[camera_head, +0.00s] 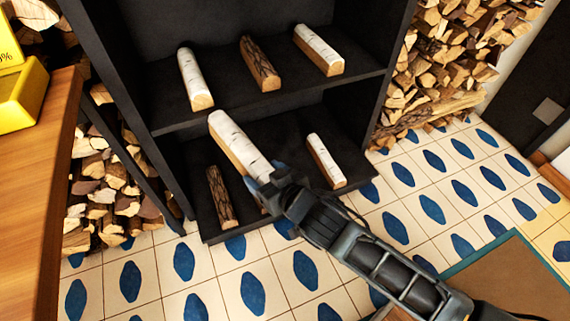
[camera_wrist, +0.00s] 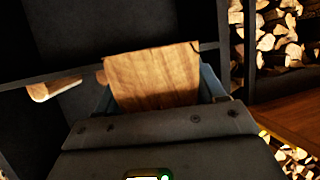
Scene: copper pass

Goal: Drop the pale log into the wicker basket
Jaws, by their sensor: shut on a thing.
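A pale log with white birch-like bark (camera_head: 235,142) is held in my gripper (camera_head: 262,173) in front of the dark shelf. The jaws are shut around its near end, and the log points up and to the left. In the wrist view its cut wooden face (camera_wrist: 153,77) sits between the jaws of my gripper (camera_wrist: 155,95). I cannot clearly see a wicker basket in either view.
The black shelf (camera_head: 285,88) holds white-barked logs (camera_head: 196,80) and dark-barked logs (camera_head: 259,64) on two levels. Stacked firewood (camera_head: 440,60) flanks it. A wooden counter (camera_head: 40,190) stands at left with a yellow box (camera_head: 22,95). Patterned tile floor (camera_head: 210,290) is open in front.

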